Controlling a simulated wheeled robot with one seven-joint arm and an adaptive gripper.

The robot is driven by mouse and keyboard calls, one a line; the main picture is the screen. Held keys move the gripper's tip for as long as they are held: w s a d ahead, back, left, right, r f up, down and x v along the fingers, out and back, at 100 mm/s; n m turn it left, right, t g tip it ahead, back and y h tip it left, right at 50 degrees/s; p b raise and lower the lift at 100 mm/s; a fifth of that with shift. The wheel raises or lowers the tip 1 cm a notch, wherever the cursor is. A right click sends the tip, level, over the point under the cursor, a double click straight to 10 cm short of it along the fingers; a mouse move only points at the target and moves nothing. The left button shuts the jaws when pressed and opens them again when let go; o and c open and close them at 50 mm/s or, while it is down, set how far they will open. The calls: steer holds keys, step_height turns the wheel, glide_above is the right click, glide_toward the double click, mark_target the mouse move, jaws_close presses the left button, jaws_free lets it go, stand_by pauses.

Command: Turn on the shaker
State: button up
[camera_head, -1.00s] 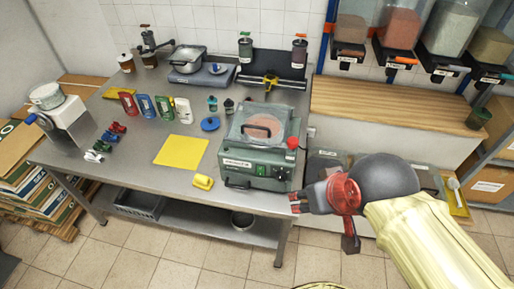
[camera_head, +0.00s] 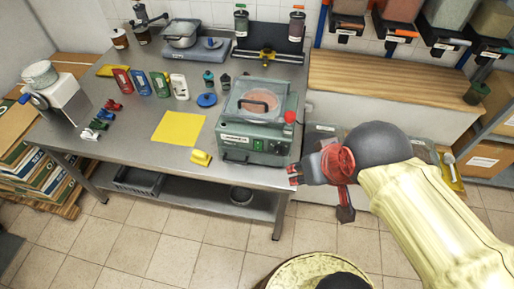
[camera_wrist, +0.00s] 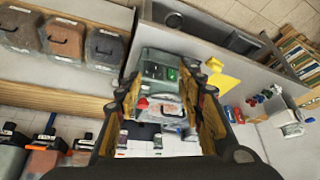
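The shaker is a green box-shaped machine (camera_head: 254,142) with a clear lid over a round reddish item, at the table's front right corner. Its front panel carries a label, a small green switch or light (camera_head: 258,144) and a dark knob. A red knob sits at its upper right corner. My gripper (camera_head: 318,192) is to the right of the shaker's front, apart from it, in the head view. In the wrist view my gripper (camera_wrist: 160,75) is open and empty, its two fingers framing the shaker (camera_wrist: 158,72) and its green-lit panel beyond. The switch position is too small to tell.
The steel table (camera_head: 130,150) holds a yellow sheet (camera_head: 179,128), a yellow block (camera_head: 201,158), several coloured pouches and small clamps. A wooden-topped bench (camera_head: 390,85) stands to the right, under hoppers. Tiled floor (camera_head: 170,225) in front of the table is clear.

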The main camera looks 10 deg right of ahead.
steer(key=w+a+f+g, duration=0.1)
steer(key=f, duration=0.1)
steer(key=w+f+n+g+p, duration=0.1)
steer(key=w, duration=0.1)
steer(key=w+a+f+g, duration=0.1)
steer(key=f, duration=0.1)
steer(key=shift+w+a+f+n, duration=0.2)
steer(key=shift+a+f+n, duration=0.1)
steer(key=shift+a, duration=0.05)
steer(key=c, duration=0.6)
steer(key=w+a+f+n, duration=0.1)
steer(key=w+n, duration=0.1)
steer(key=w+f+n+g+p, duration=0.1)
steer(key=w+f+n, duration=0.1)
steer(key=w+a+f+n+g, duration=0.1)
steer(key=w+f+n, duration=0.1)
steer(key=shift+w+a+f+n, duration=0.2)
steer(key=shift+w+a+n, duration=0.15)
steer(key=shift+n, duration=0.05)
jaws_close()
steer(key=w+a+f+n, duration=0.1)
steer(key=w+n, duration=0.4)
steer(key=n, duration=0.6)
steer(key=w+a+f+n, duration=0.2)
steer(key=w+n, duration=0.4)
steer(key=n, duration=0.5)
steer(key=shift+f+n+t+p, duration=0.3)
steer(key=shift+f+n+p, duration=0.1)
steer(key=shift+f, duration=0.45)
steer(key=shift+w, duration=0.1)
